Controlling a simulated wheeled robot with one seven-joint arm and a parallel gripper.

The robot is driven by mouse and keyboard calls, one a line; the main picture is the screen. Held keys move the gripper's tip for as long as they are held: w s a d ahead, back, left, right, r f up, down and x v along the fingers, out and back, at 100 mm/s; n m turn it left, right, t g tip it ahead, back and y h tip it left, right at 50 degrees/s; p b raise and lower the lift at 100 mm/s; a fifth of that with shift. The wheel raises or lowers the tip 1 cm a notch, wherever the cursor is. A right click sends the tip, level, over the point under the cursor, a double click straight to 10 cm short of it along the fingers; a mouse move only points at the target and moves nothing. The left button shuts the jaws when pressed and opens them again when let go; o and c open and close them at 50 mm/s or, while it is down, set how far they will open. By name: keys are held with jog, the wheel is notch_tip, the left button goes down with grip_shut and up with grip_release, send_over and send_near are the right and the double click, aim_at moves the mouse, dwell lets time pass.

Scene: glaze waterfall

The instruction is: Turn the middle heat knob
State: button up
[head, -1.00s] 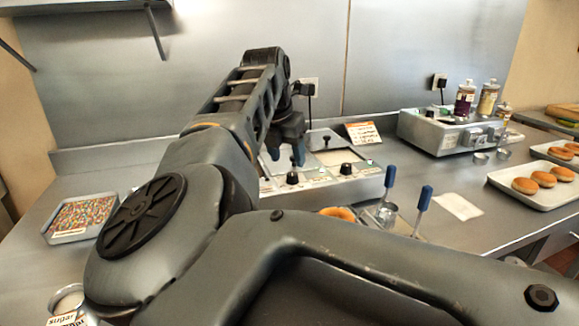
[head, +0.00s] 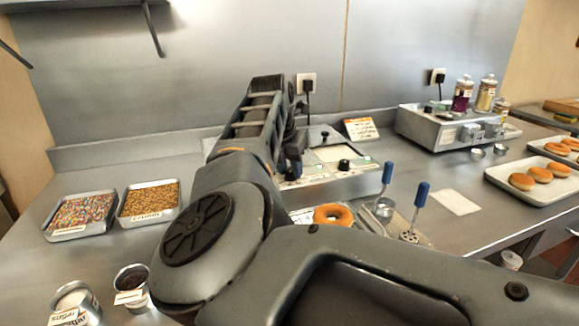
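The warmer unit with the heat knobs (head: 362,182) stands on the counter behind my arm, its left part hidden. One black knob (head: 343,165) shows clear on its sloped front. My gripper (head: 292,170) is lowered at the front panel, left of that knob. A dark knob at the gripper's tips is mostly covered, so I cannot tell whether the fingers touch it or are around it. The fingers overlap in this view, and their gap is not visible. Any knob further left is hidden by my arm.
A glazed ring doughnut (head: 333,215) and two blue-handled tools (head: 388,174) sit in front of the unit. A second appliance (head: 440,130) and doughnut trays (head: 517,176) are at right. Sprinkle (head: 58,232) and crumb trays (head: 127,214) are at left. A small card (head: 361,129) stands behind.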

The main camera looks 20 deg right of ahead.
jog(key=c, duration=0.5)
jog(key=shift+r+n+p, duration=0.1)
jog(key=shift+n+p, duration=0.2)
jog(key=shift+n, duration=0.1)
jog(key=shift+d+n+t+y+p, duration=0.1)
jog(key=shift+n+t+y+p, duration=0.2)
jog(key=shift+n+y+p, duration=0.5)
jog(key=n+y, duration=0.1)
jog(key=n, duration=0.3)
jog(key=shift+d+n+t+p, duration=0.1)
jog(key=shift+n+t+p, duration=0.25)
jog(key=shift+n+t, duration=0.05)
jog(key=n+y, duration=0.1)
jog(key=n, duration=0.1)
jog(key=n+y, duration=0.1)
jog(key=n, duration=0.2)
jog(key=shift+d+n, duration=0.2)
jog(key=shift+n, duration=0.1)
jog(key=n+y, duration=0.1)
jog(key=n, duration=0.1)
jog(key=n+g, duration=0.1)
jog(key=n, duration=0.2)
jog(key=shift+y+b, duration=0.4)
jog(key=o, duration=1)
jog(key=shift+g, duration=0.3)
